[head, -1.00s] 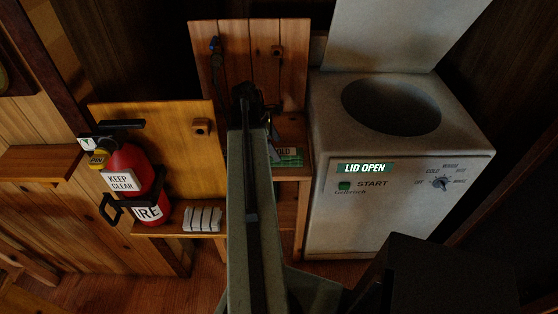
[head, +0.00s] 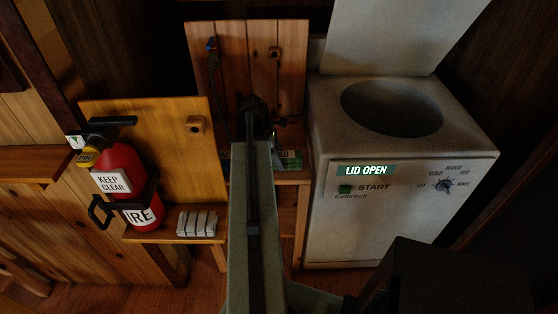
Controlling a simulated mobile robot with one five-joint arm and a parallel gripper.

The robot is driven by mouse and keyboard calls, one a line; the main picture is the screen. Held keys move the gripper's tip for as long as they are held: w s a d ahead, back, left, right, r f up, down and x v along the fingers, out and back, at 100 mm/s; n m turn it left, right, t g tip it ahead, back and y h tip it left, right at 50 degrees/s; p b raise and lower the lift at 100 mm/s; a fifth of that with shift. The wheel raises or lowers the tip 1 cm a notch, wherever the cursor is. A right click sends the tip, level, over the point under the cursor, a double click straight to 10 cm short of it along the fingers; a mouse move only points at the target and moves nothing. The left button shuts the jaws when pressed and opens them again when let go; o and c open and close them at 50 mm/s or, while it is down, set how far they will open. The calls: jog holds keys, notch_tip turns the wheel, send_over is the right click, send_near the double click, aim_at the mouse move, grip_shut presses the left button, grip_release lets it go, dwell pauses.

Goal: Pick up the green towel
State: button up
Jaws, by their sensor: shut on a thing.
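A small patch of green (head: 291,164), which looks like the green towel, shows on the wooden shelf just right of my arm. A strip with pale lettering is at its back edge. My arm hides much of it. My gripper (head: 263,128) is at the far end of the arm, over this shelf and beside the green patch. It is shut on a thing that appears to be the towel. The fingertips are dark and mostly hidden, so the grip itself does not show clearly.
A white washer (head: 385,215) with its lid open and a "LID OPEN" sign stands close on the right. A red fire extinguisher (head: 127,180) stands at left. A grey-white striped bundle (head: 197,223) lies on a lower left shelf (head: 155,235). A wooden back panel (head: 290,75) rises behind.

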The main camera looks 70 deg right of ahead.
aim_at(280, 155)
jog(key=shift+r, duration=0.1)
notch_tip(280, 155, up, 10)
jog(key=p, duration=1)
